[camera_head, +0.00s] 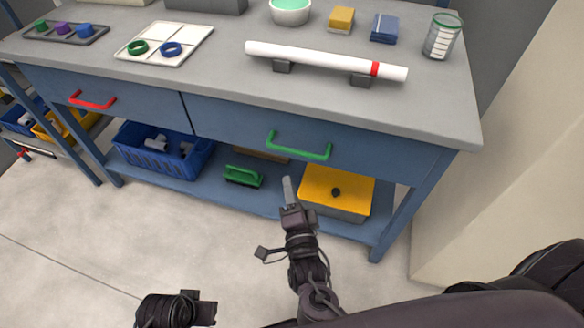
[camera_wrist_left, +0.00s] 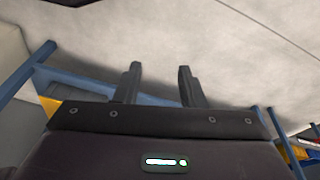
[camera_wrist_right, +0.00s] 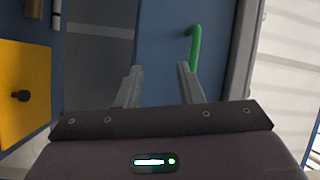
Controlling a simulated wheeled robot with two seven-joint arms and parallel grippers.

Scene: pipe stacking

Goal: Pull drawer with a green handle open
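The drawer (camera_head: 375,152) with the green handle (camera_head: 298,150) is the right one under the grey tabletop. Its blue front looks flush with the frame, so it is closed. My right gripper (camera_head: 288,182) is below the handle in the head view, apart from it and empty. In the right wrist view, its two fingers (camera_wrist_right: 160,80) are spread, and the green handle (camera_wrist_right: 194,48) shows beyond the fingertips, toward the right finger. My left gripper (camera_head: 207,312) is low at the bottom of the head view, away from the bench. Its fingers (camera_wrist_left: 158,82) are apart and empty over the floor.
A drawer with a red handle (camera_head: 92,101) is to the left. A white pipe (camera_head: 320,58) rests on tabletop supports. The floor in front is clear.

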